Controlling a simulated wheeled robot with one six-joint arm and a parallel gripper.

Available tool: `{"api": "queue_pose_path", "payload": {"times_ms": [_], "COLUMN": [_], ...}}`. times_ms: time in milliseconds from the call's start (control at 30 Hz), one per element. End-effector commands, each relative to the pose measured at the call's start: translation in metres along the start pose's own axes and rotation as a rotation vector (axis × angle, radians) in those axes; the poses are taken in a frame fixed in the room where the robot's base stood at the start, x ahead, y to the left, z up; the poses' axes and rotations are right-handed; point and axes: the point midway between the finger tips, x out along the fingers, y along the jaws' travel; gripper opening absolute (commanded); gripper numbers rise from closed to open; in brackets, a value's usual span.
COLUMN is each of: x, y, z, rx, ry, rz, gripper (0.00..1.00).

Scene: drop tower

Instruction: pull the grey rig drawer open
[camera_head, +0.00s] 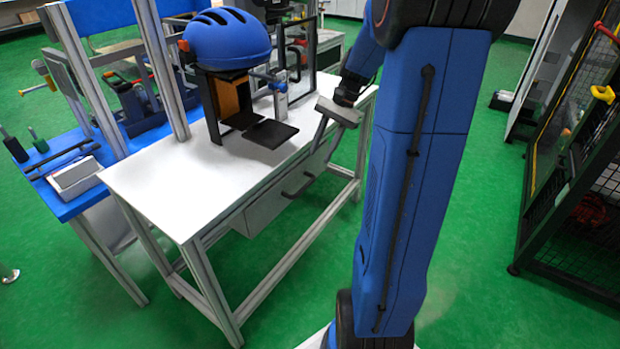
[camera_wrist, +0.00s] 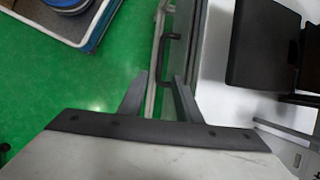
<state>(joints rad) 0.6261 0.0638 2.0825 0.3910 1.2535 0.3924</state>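The grey drawer (camera_head: 267,208) is set under the white tabletop and its front looks flush with the table frame. Its dark bar handle (camera_head: 298,189) is on the front and also shows in the wrist view (camera_wrist: 165,46). My gripper (camera_head: 321,138) is above and to the right of the handle, near the table's front edge.
The white table (camera_head: 165,186) carries a blue helmet (camera_head: 227,40) on a stand and a black plate (camera_head: 270,133). A blue workbench (camera_head: 62,208) with tools stands at left. A black mesh cage (camera_head: 575,225) stands at right. Green floor is clear in front of the drawer.

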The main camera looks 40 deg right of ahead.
Motion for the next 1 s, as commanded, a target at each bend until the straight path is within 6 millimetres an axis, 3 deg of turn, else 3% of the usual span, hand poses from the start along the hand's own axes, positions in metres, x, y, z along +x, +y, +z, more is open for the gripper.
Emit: {"api": "queue_pose_path", "payload": {"times_ms": [300, 500, 700, 1000], "x": [0.058, 0.086, 0.101, 0.103], "y": [0.000, 0.000, 0.000, 0.000], "z": [0.001, 0.001, 0.001, 0.000], "rx": [-0.001, -0.001, -0.001, -0.001], "ry": [-0.003, -0.001, -0.001, 0.001], "rz": [0.003, 0.002, 0.001, 0.000], "gripper": [0.31, 0.31, 0.31, 0.31]}}
